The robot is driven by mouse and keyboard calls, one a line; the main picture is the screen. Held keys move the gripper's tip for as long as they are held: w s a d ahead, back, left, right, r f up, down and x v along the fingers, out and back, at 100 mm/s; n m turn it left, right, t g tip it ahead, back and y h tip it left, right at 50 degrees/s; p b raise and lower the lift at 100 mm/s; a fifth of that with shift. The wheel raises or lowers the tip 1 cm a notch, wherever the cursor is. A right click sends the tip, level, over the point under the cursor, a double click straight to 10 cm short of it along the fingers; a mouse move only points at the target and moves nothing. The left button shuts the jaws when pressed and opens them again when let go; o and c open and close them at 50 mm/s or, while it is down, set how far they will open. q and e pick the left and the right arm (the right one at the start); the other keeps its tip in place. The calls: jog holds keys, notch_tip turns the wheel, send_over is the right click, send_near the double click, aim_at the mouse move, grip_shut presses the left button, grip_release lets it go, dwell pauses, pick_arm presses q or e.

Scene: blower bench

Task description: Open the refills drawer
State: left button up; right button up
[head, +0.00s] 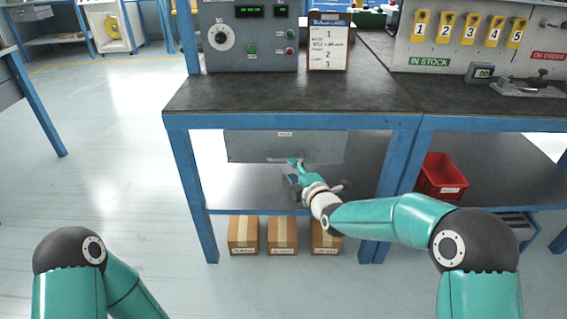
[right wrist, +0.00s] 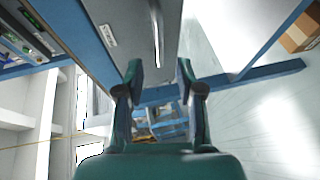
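The drawer (head: 245,146) has a grey front with a small white label and hangs under the dark bench top. It looks closed, and its label is too small to read. Its bar handle (head: 272,158) is partly hidden by my right gripper (head: 293,163). In the right wrist view my right gripper (right wrist: 159,70) is open, with two dark teal fingers apart. The handle (right wrist: 157,35) shows beyond and between the fingertips, and the fingers are not closed on it. The drawer front (right wrist: 120,15) fills the upper middle there. My left gripper is out of view.
Blue bench legs (head: 195,190) flank the space under the drawer. A lower shelf (head: 225,195) lies below my right gripper, with cardboard boxes (head: 282,235) on the floor beneath. A red bin (head: 441,178) stands to the right. The floor at left is clear.

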aim_at(284, 159)
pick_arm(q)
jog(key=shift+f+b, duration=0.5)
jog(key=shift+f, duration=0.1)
pick_arm(e)
jog(key=x, duration=0.7)
jog(key=shift+w+a, duration=0.1)
jog(key=shift+w, duration=0.1)
jog(key=shift+f, duration=0.1)
grip_shut()
